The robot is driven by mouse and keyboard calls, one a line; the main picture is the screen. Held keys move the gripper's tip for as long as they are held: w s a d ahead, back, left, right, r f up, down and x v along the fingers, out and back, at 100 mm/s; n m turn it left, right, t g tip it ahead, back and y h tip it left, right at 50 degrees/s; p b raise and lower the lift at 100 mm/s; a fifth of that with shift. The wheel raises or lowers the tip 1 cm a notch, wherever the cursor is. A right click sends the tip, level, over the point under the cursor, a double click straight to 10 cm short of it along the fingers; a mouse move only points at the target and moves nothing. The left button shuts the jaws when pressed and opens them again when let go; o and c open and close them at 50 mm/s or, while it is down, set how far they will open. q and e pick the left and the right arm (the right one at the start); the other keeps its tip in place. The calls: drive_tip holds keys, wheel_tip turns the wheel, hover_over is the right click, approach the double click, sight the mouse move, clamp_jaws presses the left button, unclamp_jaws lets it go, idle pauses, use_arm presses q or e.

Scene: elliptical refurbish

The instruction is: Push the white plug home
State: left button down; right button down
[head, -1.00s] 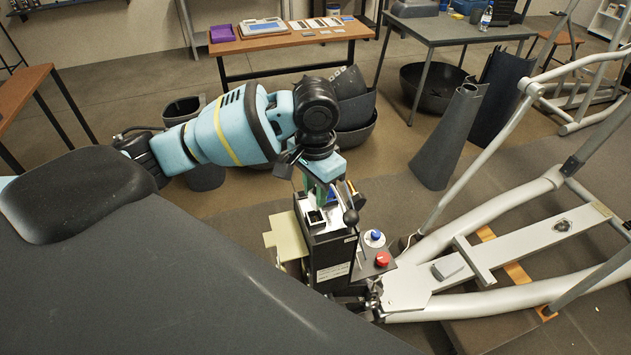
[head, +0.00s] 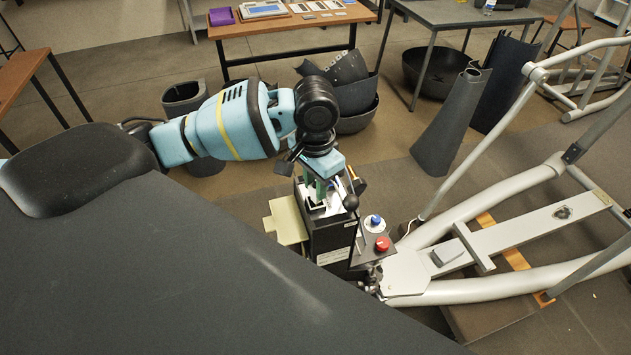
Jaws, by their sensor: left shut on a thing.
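The black box-shaped unit (head: 333,240) stands upright at the middle, with a pale top and a label on its front side. My left gripper (head: 320,190) points down just over its top, its green fingers shut on a small white piece that I take to be the white plug. The plug is mostly hidden by the fingers and blends with the pale top, so I cannot tell how deep it sits. My right gripper is not in view.
A black ball-ended lever (head: 351,203) rises beside the gripper. A red button (head: 382,244) and a blue knob (head: 375,221) sit on a small panel to the right. A beige plate (head: 287,221) juts out left. The grey elliptical frame (head: 510,235) fills the right.

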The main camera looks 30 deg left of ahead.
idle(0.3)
use_arm(q)
drive_tip(key=shift+r+m, duration=0.1)
drive_tip(key=shift+m, duration=0.3)
drive_tip(key=m, duration=0.3)
drive_tip(key=shift+m, duration=0.3)
drive_tip(key=shift+s+f, duration=0.1)
drive_tip(key=shift+f, duration=0.7)
idle(1.1)
drive_tip(key=c, duration=1.1)
unclamp_jaws()
wheel_tip(320, 180, up, 8)
drive_tip(key=shift+f, duration=0.1)
